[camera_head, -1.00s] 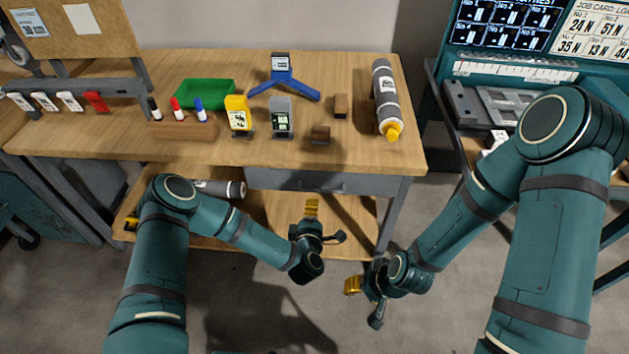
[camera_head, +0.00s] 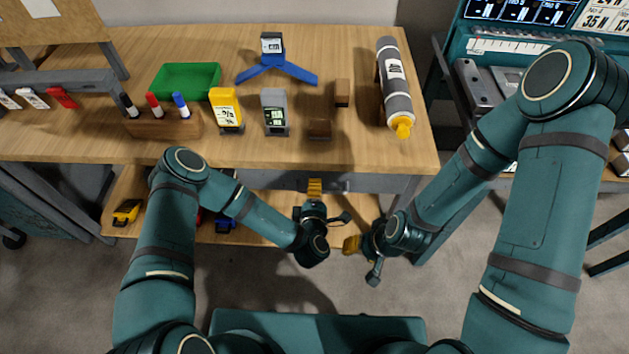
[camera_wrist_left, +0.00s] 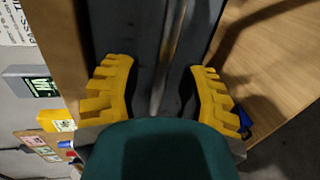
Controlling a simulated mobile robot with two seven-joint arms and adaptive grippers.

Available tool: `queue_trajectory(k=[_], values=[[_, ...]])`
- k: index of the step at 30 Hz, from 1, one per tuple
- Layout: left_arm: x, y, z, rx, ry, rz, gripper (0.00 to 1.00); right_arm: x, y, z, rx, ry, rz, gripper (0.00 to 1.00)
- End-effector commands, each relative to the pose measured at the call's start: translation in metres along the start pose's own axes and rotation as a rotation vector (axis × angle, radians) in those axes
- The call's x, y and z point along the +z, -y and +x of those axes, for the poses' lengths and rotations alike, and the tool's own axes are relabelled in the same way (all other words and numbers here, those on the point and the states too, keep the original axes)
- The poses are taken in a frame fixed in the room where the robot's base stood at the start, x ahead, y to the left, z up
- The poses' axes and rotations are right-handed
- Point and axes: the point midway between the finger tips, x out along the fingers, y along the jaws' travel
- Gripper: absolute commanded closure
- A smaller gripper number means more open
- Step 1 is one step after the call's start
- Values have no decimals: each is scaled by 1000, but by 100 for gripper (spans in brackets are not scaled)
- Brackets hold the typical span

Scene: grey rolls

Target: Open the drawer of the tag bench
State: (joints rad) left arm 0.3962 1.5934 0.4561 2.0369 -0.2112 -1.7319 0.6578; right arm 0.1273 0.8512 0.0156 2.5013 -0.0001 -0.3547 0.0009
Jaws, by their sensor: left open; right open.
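The bench (camera_head: 250,150) has a wooden top and a grey drawer (camera_head: 272,180) under its front edge. The drawer looks shut. Its handle is mostly hidden behind my left gripper in the head view, and shows as a pale bar (camera_wrist_left: 170,45) in the left wrist view. My left gripper (camera_head: 314,186) is open in front of the drawer. In the left wrist view its yellow fingers (camera_wrist_left: 160,88) stand on either side of the handle bar's line, with no clear contact. My right gripper (camera_head: 352,244) is open and empty, lower and to the right.
A lower shelf (camera_head: 262,233) holds small items. Another bench stands at right.

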Motion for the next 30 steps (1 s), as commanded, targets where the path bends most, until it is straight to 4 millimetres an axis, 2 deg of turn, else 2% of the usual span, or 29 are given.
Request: queue_trajectory(k=[12, 13, 16, 17, 30], values=[[1, 1, -2, -1, 0, 0, 59, 0, 0, 0, 0, 0, 0, 53], [1, 1, -2, -1, -1, 0, 63, 0, 0, 0, 0, 0, 0, 53], [1, 1, -2, -1, -1, 0, 98, 0, 0, 0, 0, 0, 0, 53], [1, 1, -2, -1, -1, -1, 100, 0, 0, 0, 0, 0, 0, 53], [-6, 1, -2, 0, -3, 0, 100, 0, 0, -1, 0, 0, 0, 53]])
